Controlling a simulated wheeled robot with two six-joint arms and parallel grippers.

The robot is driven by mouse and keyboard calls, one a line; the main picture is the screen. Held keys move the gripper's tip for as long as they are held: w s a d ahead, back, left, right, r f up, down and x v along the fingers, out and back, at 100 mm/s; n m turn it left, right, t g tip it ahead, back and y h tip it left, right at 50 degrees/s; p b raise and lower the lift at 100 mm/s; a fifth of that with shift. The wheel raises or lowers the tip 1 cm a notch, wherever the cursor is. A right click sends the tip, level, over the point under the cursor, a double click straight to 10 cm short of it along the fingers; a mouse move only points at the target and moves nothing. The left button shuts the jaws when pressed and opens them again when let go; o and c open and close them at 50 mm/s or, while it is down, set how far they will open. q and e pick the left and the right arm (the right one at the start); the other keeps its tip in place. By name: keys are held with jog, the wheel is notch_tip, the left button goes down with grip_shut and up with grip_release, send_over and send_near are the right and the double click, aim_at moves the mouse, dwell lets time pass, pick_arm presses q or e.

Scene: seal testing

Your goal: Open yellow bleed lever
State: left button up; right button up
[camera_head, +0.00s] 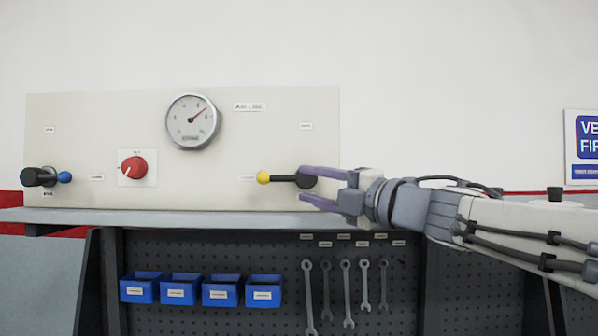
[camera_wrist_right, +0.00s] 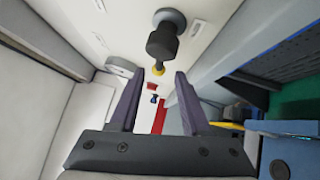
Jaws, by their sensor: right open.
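The yellow bleed lever (camera_head: 264,177) is a black handle with a yellow ball tip on the right side of the pale panel. In the head view it lies level, its yellow tip pointing left from a dark round hub. My right gripper (camera_head: 303,183) comes in from the right, open, its purple fingers at the hub's right end in the picture. In the right wrist view the lever (camera_wrist_right: 161,46) is ahead, above the gap between the open fingers (camera_wrist_right: 158,80), with nothing held. My left gripper is not in view.
A round gauge (camera_head: 192,121), a red knob (camera_head: 134,167) and a blue-tipped black lever (camera_head: 42,177) are on the panel (camera_head: 230,130). Below the shelf (camera_head: 150,216) hang blue bins (camera_head: 181,290) and several wrenches (camera_head: 347,290). The wall above is clear.

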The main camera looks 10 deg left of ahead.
aim_at(284, 178)
jog(key=p+x, duration=0.2)
jog(key=x, duration=0.4)
jog(key=shift+a+r, duration=0.2)
jog(key=shift+a, duration=0.1)
jog(key=shift+w+a+p, duration=0.35)
jog(key=shift+w+a, duration=0.05)
jog(key=shift+a, duration=0.2)
jog(key=shift+d, duration=0.1)
grip_shut()
jog(key=shift+f, duration=0.1)
dwell(0.3)
